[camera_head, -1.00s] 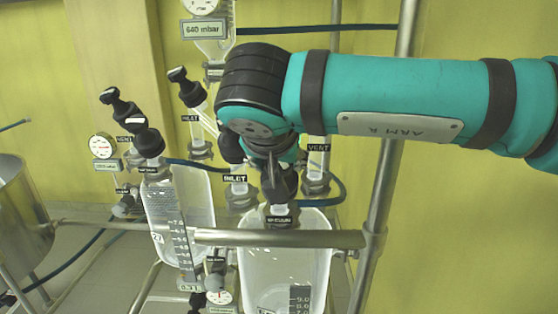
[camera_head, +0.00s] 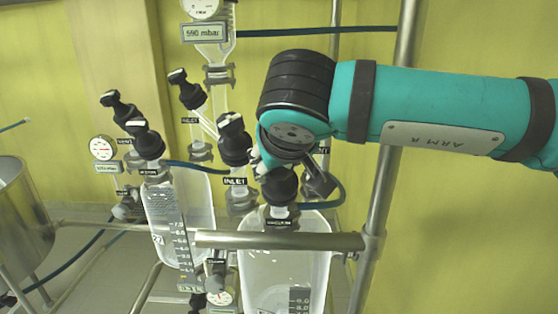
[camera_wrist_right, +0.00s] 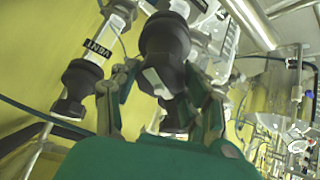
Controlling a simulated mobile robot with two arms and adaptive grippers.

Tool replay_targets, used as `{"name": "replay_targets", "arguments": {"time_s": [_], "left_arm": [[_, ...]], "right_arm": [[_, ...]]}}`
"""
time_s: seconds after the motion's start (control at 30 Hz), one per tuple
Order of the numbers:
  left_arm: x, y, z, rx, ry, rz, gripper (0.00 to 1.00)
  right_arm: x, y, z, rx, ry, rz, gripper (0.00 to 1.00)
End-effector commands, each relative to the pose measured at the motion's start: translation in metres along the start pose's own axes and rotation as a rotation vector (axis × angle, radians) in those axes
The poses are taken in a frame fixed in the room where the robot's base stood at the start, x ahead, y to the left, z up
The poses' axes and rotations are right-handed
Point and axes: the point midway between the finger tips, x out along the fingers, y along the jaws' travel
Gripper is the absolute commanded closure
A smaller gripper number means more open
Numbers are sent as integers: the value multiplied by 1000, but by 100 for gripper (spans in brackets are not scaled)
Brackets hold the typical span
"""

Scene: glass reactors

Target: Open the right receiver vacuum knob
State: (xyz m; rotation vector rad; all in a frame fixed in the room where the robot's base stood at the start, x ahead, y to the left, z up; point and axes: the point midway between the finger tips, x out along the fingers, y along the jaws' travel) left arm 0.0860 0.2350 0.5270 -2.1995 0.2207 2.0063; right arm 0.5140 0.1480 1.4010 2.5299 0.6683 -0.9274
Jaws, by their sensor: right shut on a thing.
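The right receiver (camera_head: 285,262) is a clear glass vessel with a scale, behind a steel rail. Its black vacuum knob (camera_head: 280,186) sits above a small dark label on the vessel's top, partly hidden by my right gripper (camera_head: 290,168). In the right wrist view the black knob (camera_wrist_right: 164,42), with a white mark on its handle, is between the two fingers of the right gripper (camera_wrist_right: 160,103). The right gripper is shut on the knob's handle. My left gripper is not in view.
The black INLET knob (camera_head: 234,140) stands close left of my right gripper. The VENT valve (camera_wrist_right: 82,80) is beside it in the wrist view. A steel rail (camera_head: 280,240) and upright post (camera_head: 390,150) are close by. The left receiver (camera_head: 178,220) stands left.

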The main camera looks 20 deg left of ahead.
Motion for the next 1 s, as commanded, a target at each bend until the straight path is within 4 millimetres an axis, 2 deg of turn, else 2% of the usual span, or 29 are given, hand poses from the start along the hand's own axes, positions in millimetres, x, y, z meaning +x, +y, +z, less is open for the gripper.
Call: {"name": "replay_targets", "arguments": {"time_s": [0.33,0.37,0.53,0.83,1.0], "left_arm": [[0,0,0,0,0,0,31],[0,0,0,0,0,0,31],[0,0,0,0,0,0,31],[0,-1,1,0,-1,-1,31],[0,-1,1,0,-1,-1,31]], "right_arm": [[1,-1,3,-4,-7,-1,86],[1,-1,3,-3,-7,-1,53],[1,0,2,-2,-5,-1,30],[-1,0,1,-1,-2,0,29],[-20,0,0,-2,2,-1,29]]}}
